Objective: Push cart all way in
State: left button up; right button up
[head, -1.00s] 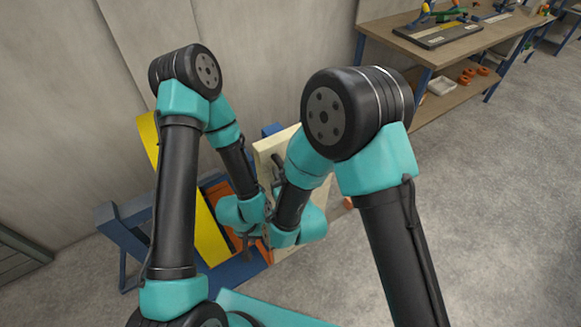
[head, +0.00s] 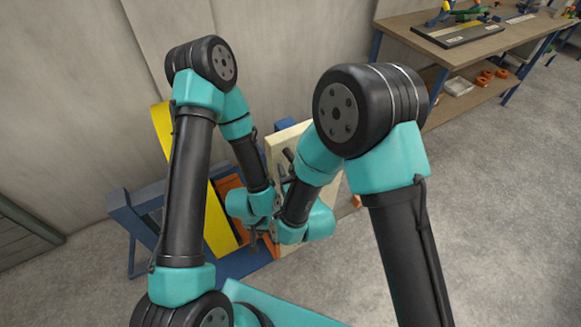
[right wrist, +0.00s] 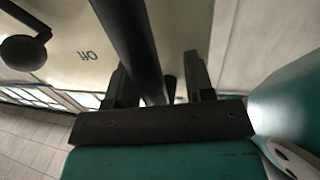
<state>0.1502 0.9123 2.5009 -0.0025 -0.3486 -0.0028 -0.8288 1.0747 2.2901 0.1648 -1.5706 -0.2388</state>
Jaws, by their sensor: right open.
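A blue-framed machine with a yellow band (head: 216,225), an orange part (head: 230,186) and a cream side panel (head: 283,135) stands at my arms. I cannot tell which part is the cart. My right gripper (head: 278,190) is mostly hidden by the wrists beside the panel. In the right wrist view my right gripper (right wrist: 160,82) is open, its fingers on either side of a dark bar (right wrist: 134,40). The bar crosses in front of the cream panel marked "Off" (right wrist: 88,55); contact is unclear. My left gripper (head: 254,238) is low by the orange part, largely hidden.
A wall (head: 75,90) stands close behind the machine. A workbench (head: 480,45) with tools, and a lower shelf holding a white tray (head: 459,86) and orange items, is at the back right. The grey floor (head: 500,220) on the right is clear.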

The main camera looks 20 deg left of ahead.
jog(key=v, duration=0.7)
dwell(0.4)
jog(key=w+d+f+m+g+h, duration=0.2)
jog(key=w+d+f+h, duration=0.1)
jog(key=d+f, duration=0.45)
jog(key=w+d+f+m+g+h, duration=0.25)
jog(key=d+f, duration=0.35)
jog(key=d, duration=0.3)
jog(key=s+d+f+m+g+h, duration=0.1)
jog(key=s+d+f+g, duration=0.3)
jog(key=d, duration=0.5)
jog(key=s+d+f+m+g+h, duration=0.1)
jog(key=s+d+f+m+g, duration=0.3)
jog(key=s+d, duration=0.3)
jog(key=d+f, duration=0.1)
jog(key=d, duration=0.2)
jog(key=shift+d, duration=0.35)
jog(key=shift+g, duration=0.25)
